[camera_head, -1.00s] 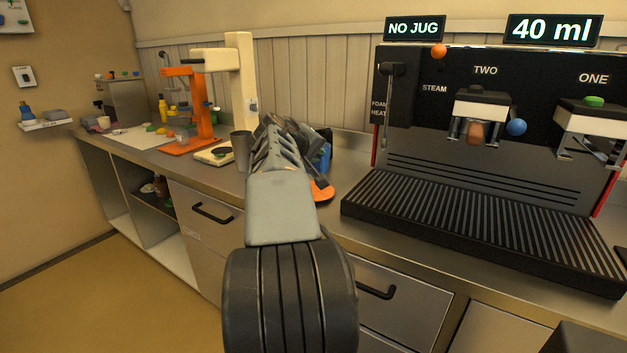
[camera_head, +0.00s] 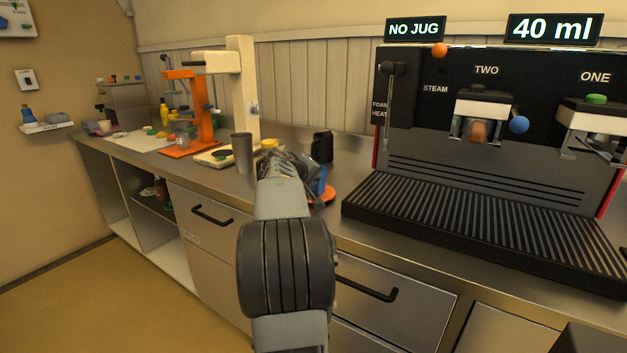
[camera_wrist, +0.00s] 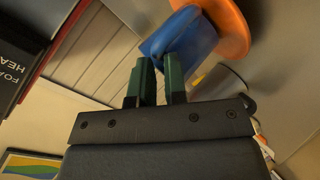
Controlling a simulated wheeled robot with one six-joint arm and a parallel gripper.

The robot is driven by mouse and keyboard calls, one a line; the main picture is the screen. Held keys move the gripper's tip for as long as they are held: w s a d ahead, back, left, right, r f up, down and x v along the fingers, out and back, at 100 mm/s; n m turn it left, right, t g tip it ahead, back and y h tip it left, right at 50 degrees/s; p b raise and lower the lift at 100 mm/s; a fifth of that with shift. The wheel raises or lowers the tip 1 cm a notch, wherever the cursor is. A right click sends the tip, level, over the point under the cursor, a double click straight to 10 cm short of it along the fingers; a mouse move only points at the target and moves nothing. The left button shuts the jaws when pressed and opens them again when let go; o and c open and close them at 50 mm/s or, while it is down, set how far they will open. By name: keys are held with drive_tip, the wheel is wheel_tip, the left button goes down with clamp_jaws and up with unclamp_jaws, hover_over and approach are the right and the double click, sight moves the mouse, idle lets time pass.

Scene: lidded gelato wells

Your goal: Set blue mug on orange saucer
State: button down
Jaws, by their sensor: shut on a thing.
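The blue mug (camera_head: 319,184) shows in part just right of my gripper (camera_head: 300,176) in the head view, low over the counter. In the wrist view the blue mug (camera_wrist: 200,36) is at the tips of my gripper (camera_wrist: 160,78), whose two green-dark fingers are shut on it. The orange saucer (camera_head: 328,196) lies on the counter, partly hidden by the mug and my gripper. It also shows in the wrist view (camera_wrist: 236,28), overlapped by the mug. I cannot tell whether the mug's base touches the saucer.
A grey cup (camera_head: 242,153) stands left of my gripper and a black jug (camera_head: 322,147) stands behind it. A yellow item (camera_head: 270,144) is behind too. The coffee machine's drip tray (camera_head: 480,225) is to the right. A cream-coloured stand (camera_head: 243,90) is at back left.

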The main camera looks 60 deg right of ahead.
drive_tip(key=shift+f, duration=0.15)
drive_tip(key=c, duration=1.2)
unclamp_jaws()
drive_tip(key=shift+o, duration=0.2)
